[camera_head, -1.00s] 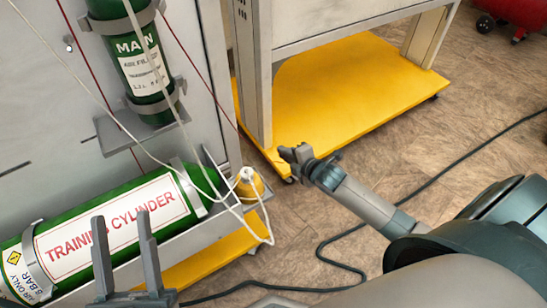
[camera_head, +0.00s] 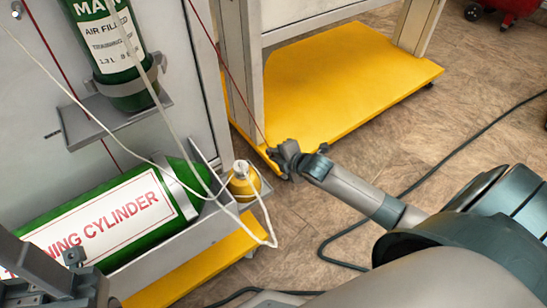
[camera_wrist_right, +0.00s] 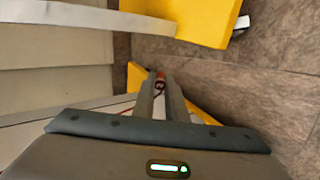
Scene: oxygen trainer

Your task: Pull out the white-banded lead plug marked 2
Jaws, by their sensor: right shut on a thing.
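My right gripper (camera_head: 276,156) comes in from the right in the head view, in front of the low yellow platform. A thin red lead (camera_head: 232,80) runs down to its fingertips. In the right wrist view the gripper (camera_wrist_right: 160,82) is shut on a small reddish plug (camera_wrist_right: 160,76). The jaws hide most of the plug, and I cannot read a number or make out a white band. Part of my left gripper (camera_head: 72,262) shows at the lower left, over the training cylinder. Its jaw opening is unclear.
The green training cylinder (camera_head: 140,245) lies in a grey cradle. A green main cylinder (camera_head: 118,60) stands above on a bracket. A yellow fitting (camera_head: 243,184) with pale hoses is close left of my right gripper. A dark cable (camera_head: 440,170) crosses the floor.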

